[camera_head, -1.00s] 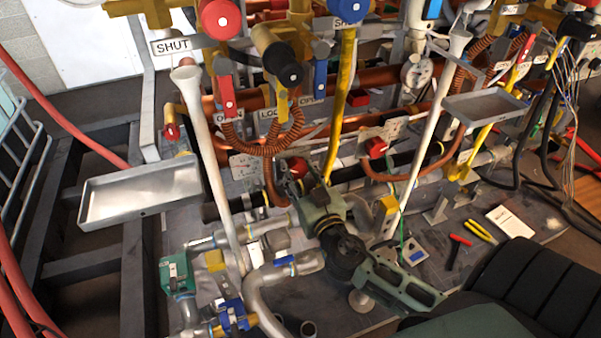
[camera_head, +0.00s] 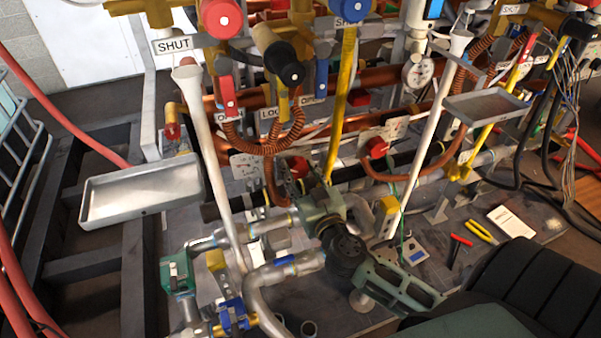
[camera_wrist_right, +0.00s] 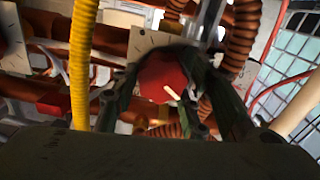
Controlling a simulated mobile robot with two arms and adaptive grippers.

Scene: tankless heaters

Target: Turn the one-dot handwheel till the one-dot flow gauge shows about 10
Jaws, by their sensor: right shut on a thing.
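A red handwheel (camera_head: 299,166) sits low among the copper pipes, partly hidden by my right gripper (camera_head: 294,180). In the right wrist view the red handwheel (camera_wrist_right: 160,76) has a white pointer mark and lies between the fingers of my right gripper (camera_wrist_right: 165,88), which is shut on it. A white gauge plate (camera_head: 243,166) stands just left of this wheel; its reading is too small to tell. A pale plate with tick marks (camera_wrist_right: 146,42) shows behind the wheel in the wrist view. I cannot make out any dots. My left gripper is not in view.
A second red handwheel (camera_head: 376,147) with a gauge plate (camera_head: 394,129) is to the right. A yellow pipe (camera_head: 340,105) and a white funnel pipe (camera_head: 207,140) stand close to my arm. Grey trays (camera_head: 142,213) flank the pipes. Pliers (camera_head: 481,232) and a booklet (camera_head: 511,223) lie at right.

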